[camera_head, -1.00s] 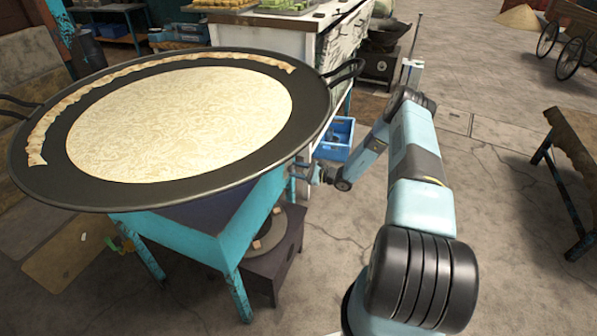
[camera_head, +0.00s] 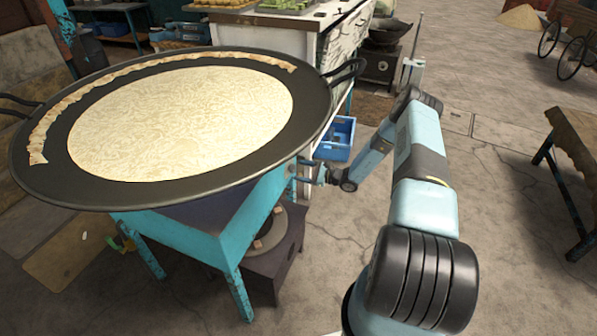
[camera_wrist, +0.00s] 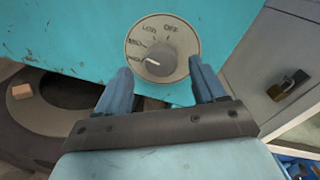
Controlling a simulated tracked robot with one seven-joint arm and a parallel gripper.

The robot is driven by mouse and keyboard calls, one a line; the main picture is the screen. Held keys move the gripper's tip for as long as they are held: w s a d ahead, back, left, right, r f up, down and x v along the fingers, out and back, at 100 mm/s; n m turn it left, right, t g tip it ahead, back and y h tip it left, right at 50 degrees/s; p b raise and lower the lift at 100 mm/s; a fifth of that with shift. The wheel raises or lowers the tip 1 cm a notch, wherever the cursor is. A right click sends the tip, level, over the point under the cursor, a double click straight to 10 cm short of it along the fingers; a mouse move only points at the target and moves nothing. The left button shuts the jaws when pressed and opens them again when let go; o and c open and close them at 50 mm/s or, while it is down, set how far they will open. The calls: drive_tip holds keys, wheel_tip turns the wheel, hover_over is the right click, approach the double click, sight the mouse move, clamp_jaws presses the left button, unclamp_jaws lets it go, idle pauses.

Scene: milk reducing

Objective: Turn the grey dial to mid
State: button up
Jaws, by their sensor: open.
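The grey dial (camera_wrist: 160,60) is on the turquoise front panel (camera_wrist: 75,35) in the wrist view. Its round plate has the markings OFF, LOW and two more below on the left, too small to read surely. The white mark on the knob points left, at about the lowest marking. My gripper (camera_wrist: 160,72) is open, its two blue fingers at the lower left and lower right of the knob. I cannot tell whether they touch it. In the head view, my gripper (camera_head: 321,174) is beside the turquoise stand (camera_head: 205,240), and the dial is hidden.
A wide black pan (camera_head: 305,130) with pale food in it tops the stand. A blue crate (camera_head: 335,140) is behind my gripper. A padlock (camera_wrist: 288,84) hangs on a grey cabinet at right in the wrist view.

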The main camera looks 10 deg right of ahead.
drive_tip(key=v, duration=1.1)
drive_tip(key=shift+s+d, duration=0.2)
drive_tip(key=shift+d, duration=0.05)
